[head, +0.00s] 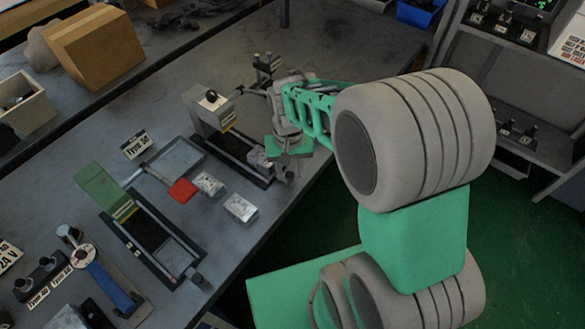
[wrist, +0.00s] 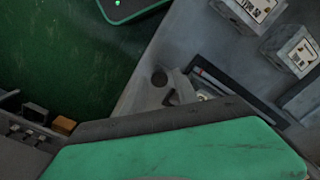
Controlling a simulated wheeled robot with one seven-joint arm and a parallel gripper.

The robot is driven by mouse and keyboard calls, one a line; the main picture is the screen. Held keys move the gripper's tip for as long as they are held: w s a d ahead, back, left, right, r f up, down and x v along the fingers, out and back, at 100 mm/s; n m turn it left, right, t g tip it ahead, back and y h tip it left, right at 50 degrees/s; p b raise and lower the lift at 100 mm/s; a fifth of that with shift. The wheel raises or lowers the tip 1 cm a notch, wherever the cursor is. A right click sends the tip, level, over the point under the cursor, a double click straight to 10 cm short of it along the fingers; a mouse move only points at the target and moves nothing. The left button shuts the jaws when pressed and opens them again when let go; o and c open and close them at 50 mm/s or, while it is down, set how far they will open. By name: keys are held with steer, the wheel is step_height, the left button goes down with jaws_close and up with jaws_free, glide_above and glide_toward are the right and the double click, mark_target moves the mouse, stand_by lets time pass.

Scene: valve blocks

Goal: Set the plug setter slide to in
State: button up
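A press-like fixture with a light grey head (head: 212,112) stands on the bench on a black rail base (head: 232,158). A small grey block (head: 262,160) sits at the near right end of this base, beside my gripper. A second fixture has a green block (head: 102,188) and a black rail (head: 160,240). I cannot tell for sure which fixture is the plug setter, and its slide's position is unclear. My gripper (head: 286,160) is at the right end of the first base; contact is unclear. Its fingers are mostly hidden, and in the wrist view the green housing covers the bottom.
A blue-handled lever (head: 112,288) is at the lower left. A cardboard box (head: 95,45) and a bin (head: 22,110) stand behind. Green floor lies right of the bench edge.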

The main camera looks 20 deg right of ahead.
jaws_close()
stand_by(1.1)
